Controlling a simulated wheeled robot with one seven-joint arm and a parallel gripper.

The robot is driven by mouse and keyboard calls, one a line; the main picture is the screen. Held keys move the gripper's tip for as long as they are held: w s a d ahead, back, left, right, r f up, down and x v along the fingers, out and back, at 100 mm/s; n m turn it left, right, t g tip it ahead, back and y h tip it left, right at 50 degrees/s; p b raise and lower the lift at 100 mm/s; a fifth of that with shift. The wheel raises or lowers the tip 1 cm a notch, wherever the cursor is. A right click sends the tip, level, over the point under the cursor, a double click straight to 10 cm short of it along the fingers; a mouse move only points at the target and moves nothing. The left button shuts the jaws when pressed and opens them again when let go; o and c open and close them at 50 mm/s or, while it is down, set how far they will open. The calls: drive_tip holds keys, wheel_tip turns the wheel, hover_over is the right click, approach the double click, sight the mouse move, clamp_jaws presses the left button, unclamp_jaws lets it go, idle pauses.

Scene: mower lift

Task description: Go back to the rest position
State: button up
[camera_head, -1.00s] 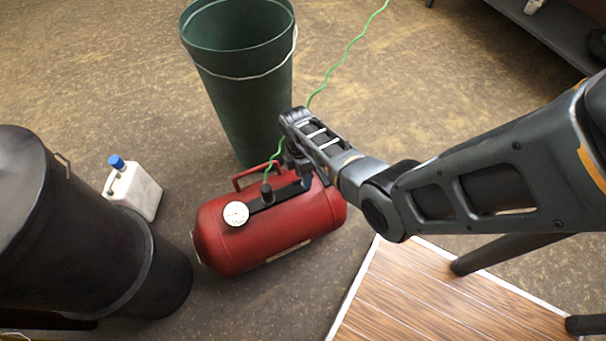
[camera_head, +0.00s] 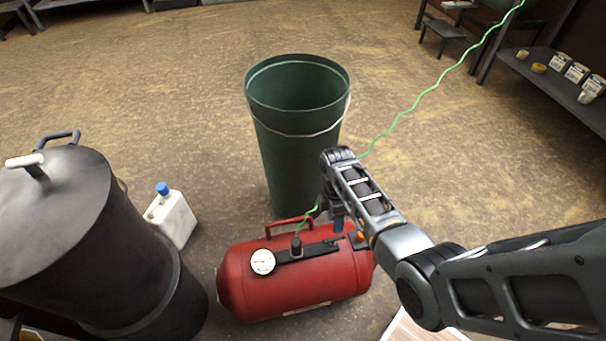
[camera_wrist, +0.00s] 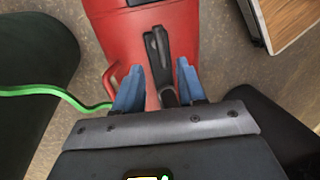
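My gripper (camera_wrist: 160,88) shows in the wrist view with its two blue fingers apart and nothing held between them. It points down over the red air tank (camera_wrist: 205,55), above the black strip on top of it. In the head view my gripper (camera_head: 335,222) hangs at the right part of the red air tank (camera_head: 300,285), near its handle. The arm hides part of the tank. I cannot tell whether the fingers touch it.
A green bucket (camera_head: 295,145) stands just behind the tank. A white jug (camera_head: 172,222) with a blue cap and a large black bin (camera_head: 75,225) stand to the left. A green hose (camera_head: 400,115) runs to the back right. A shelf (camera_head: 555,80) is at right. Open floor lies behind.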

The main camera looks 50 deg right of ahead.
drive_tip(key=s+a+m+t+h+p, duration=0.2)
drive_tip(key=s+a+m+t+p, duration=0.15)
drive_tip(key=s+a, duration=0.45)
drive_tip(key=s+a+r+m+t+h+p, duration=0.1)
drive_tip(key=s+a+r+m+t+p, duration=0.15)
drive_tip(key=s+a+r+t, duration=0.4)
drive_tip(key=s+a+r+m+t+p, duration=0.1)
drive_tip(key=s+a+r+t, duration=0.1)
drive_tip(key=r, duration=1.1)
drive_tip(key=s+a+r+m+t+y+p, duration=0.1)
drive_tip(key=s+r, duration=0.4)
drive_tip(key=r, duration=0.8)
drive_tip(key=s+a+r+m+t+p, duration=0.2)
drive_tip(key=s+r+m+t+p, duration=0.1)
drive_tip(key=r, duration=1.1)
drive_tip(key=shift+s+a+t+y, duration=0.35)
drive_tip(key=shift+t+y, duration=0.05)
